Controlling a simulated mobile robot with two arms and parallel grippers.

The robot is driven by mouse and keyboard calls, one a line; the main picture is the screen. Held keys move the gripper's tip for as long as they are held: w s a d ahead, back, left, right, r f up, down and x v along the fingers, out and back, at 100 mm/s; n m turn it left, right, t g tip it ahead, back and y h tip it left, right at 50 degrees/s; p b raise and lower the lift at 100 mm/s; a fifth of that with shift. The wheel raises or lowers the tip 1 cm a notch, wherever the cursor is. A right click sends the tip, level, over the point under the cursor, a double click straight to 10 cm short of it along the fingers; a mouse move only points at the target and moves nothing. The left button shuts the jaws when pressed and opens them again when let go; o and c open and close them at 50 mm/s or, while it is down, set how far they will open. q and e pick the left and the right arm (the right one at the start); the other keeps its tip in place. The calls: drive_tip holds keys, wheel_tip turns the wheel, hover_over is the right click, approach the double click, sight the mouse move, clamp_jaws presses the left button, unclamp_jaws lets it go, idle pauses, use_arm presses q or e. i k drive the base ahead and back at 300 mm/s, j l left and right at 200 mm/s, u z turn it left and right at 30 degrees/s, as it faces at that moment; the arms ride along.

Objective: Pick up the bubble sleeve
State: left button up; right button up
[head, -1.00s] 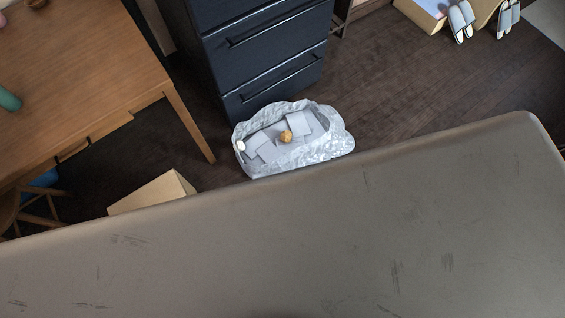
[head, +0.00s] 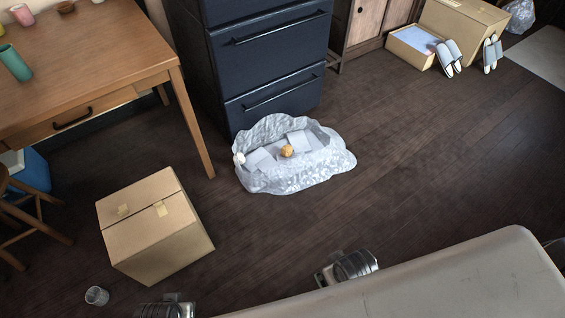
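A crinkled, translucent silvery-white sleeve or bag (head: 300,180) lies on the dark floor in the head view, in front of the dark drawer unit. It looks like the bubble sleeve, but I cannot make out bubbles for sure. Its mouth gapes upward, showing pale flat pieces, an orange-brown crumpled ball (head: 287,151) and a small white lump at its left end. Two metallic parts of mine show at the lower edge, left (head: 166,307) and right (head: 347,268). Both are well apart from the sleeve. Their fingers cannot be made out.
A closed cardboard box (head: 155,228) and a clear glass (head: 97,296) stand on the floor at left. A wooden table (head: 105,50) is at upper left, the dark drawer unit (head: 270,70) behind the sleeve. Boxes and slippers (head: 448,58) are at upper right. The floor right of the sleeve is clear.

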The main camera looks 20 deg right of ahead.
sight(98, 295)
drive_tip(key=u, duration=1.8)
